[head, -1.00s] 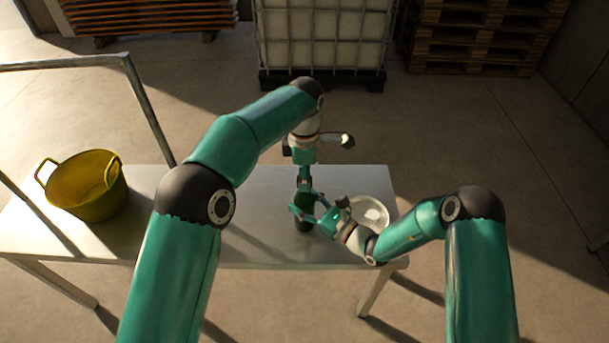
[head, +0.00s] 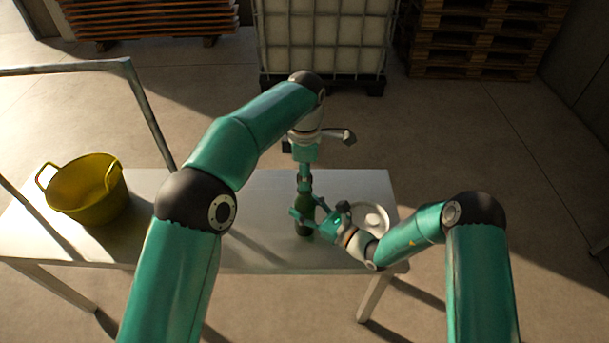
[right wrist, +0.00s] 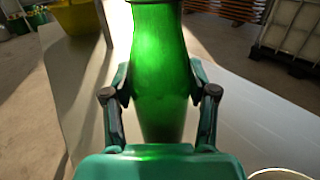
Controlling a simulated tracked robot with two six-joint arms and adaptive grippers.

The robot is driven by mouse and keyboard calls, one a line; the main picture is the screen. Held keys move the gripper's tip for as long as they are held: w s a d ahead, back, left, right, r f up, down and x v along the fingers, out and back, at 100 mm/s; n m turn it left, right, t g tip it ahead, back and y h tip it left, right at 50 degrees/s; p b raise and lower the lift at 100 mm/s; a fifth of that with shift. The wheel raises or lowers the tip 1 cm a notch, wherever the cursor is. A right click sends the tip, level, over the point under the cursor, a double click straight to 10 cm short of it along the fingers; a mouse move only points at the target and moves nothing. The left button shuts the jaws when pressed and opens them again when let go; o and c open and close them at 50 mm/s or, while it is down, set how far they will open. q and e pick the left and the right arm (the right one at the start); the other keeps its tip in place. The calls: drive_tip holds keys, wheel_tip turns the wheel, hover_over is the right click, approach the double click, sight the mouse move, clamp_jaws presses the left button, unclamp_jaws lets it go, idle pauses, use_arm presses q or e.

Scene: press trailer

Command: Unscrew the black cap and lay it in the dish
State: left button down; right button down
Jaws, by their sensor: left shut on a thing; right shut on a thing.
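A green bottle (head: 304,228) stands upright on the metal table. It fills the middle of the right wrist view (right wrist: 160,70), where its top is cut off. My right gripper (head: 313,210) comes in from the right and is shut on the bottle's body, one finger on each side. My left gripper (head: 305,187) points down from above and is shut at the bottle's top. The black cap is hidden between its fingers, so I cannot tell how it sits on the neck. The pale round dish (head: 384,223) stands just right of the bottle, partly behind my right gripper.
A yellow two-handled tub (head: 88,190) stands on the left of the table (head: 255,245). A metal rail frame (head: 148,110) rises beside it. A caged white tank (head: 322,45) and pallets (head: 470,40) stand on the floor behind. The table between tub and bottle is clear.

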use_arm(q)
drive_tip(key=shift+r, duration=2)
use_arm(e)
drive_tip(key=shift+c, duration=1.2)
unclamp_jaws()
drive_tip(key=shift+d, duration=0.1)
